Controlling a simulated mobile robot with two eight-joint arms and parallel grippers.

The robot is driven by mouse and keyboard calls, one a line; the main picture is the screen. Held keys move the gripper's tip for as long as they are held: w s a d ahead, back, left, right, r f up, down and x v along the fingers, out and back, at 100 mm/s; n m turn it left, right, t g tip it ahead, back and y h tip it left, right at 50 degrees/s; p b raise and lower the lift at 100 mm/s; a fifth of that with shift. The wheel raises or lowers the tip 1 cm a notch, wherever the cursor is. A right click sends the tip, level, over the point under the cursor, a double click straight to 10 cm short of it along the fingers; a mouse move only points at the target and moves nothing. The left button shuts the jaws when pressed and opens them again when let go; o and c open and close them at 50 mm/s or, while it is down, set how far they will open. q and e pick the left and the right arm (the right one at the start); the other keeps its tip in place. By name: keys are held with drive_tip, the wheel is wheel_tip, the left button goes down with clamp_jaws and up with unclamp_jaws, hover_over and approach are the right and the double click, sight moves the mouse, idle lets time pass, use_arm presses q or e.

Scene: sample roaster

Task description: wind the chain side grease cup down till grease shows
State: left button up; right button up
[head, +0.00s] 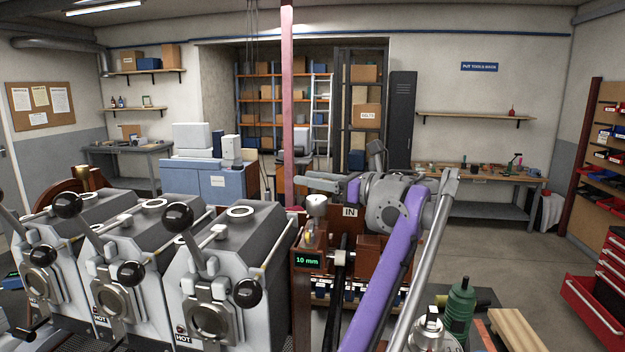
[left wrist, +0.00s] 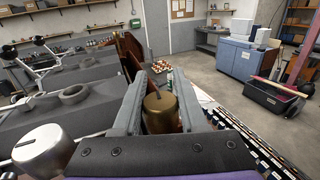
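A silver knob (left wrist: 42,148) stands at the lower left of the wrist view. Another brass cup (head: 90,178) stands at the machine's far left end. No grease is visible. My right gripper is not in view.
Grey roaster units (head: 225,260) with black ball handles and HOT labels stand close at left. A red upright post (head: 288,100) rises behind my gripper. A display (head: 307,261) reads 10 mm. Open floor (head: 500,255) lies at right.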

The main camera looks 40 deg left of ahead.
use_arm(q)
clamp_jaws()
drive_tip(key=shift+w+m+t+b, duration=0.25)
drive_tip(key=shift+m+t, duration=0.5)
drive_tip(key=shift+t, duration=0.45)
drive_tip(key=shift+w+m+t+b, duration=0.1)
drive_tip(key=shift+m+t+b, duration=0.1)
drive_tip(key=shift+m+t, duration=0.8)
drive_tip(key=shift+w+m+t+b, duration=0.25)
drive_tip(key=shift+m+t, duration=0.3)
drive_tip(key=shift+t, duration=0.85)
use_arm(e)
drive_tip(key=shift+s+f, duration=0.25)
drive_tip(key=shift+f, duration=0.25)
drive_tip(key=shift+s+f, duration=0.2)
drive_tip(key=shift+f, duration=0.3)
use_arm(q)
drive_tip(key=o, duration=0.8)
unclamp_jaws()
drive_tip(key=v, duration=1.1)
drive_tip(key=shift+r+b, duration=0.2)
drive_tip(key=shift+b, duration=0.25)
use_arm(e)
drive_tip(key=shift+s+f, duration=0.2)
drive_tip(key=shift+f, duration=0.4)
